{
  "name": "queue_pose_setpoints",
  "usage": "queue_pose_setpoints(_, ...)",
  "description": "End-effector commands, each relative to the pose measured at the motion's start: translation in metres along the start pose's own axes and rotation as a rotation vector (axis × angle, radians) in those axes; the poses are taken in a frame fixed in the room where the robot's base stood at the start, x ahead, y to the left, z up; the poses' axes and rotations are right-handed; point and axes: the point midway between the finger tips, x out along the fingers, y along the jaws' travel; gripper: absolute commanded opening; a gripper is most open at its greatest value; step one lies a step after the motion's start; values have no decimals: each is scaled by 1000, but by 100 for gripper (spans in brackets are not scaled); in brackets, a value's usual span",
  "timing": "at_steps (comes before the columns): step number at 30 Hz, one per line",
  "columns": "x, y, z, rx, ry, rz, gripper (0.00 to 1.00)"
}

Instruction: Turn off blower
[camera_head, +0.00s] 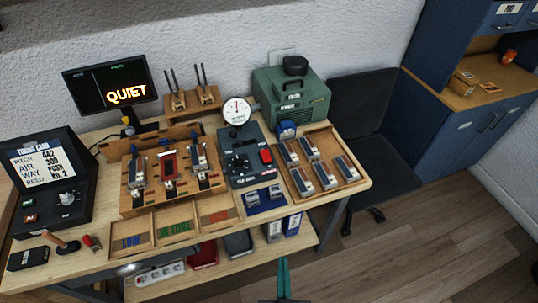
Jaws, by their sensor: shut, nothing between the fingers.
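A green box-shaped machine (300,98) with a black cap on top stands at the back right of the bench against the wall; it looks like the blower, though its label is too small to read. In front of it is a dark grey control box (238,167) with a black knob and a red switch (265,157). I cannot tell which way the switch is set. A round white dial gauge (237,111) stands behind the control box. My gripper (284,268), with teal fingers, is shut and empty at the bottom of the view, in front of the bench and apart from everything on it.
A monitor (110,88) reads QUIET. A tuning card unit (45,172) stands at left. A wooden fixture (133,205), sorting trays (178,240) and a tray of reed blocks (352,187) cover the bench. A dark chair (370,140) stands right; the floor (430,250) ahead of it is clear.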

Motion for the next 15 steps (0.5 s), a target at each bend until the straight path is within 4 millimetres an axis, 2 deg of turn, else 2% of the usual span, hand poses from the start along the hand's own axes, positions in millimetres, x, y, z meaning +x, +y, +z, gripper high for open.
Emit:
queue_pose_setpoints(1, 18, 3, -9, 3, 10, -5, 0)
queue_pose_setpoints(6, 67, 7, -36, 9, 16, -44, 0)
queue_pose_setpoints(11, 107, 6, -71, 8, 31, -102, 0)
queue_pose_setpoints(15, 137, 3, -109, -4, 54, -167, 0)
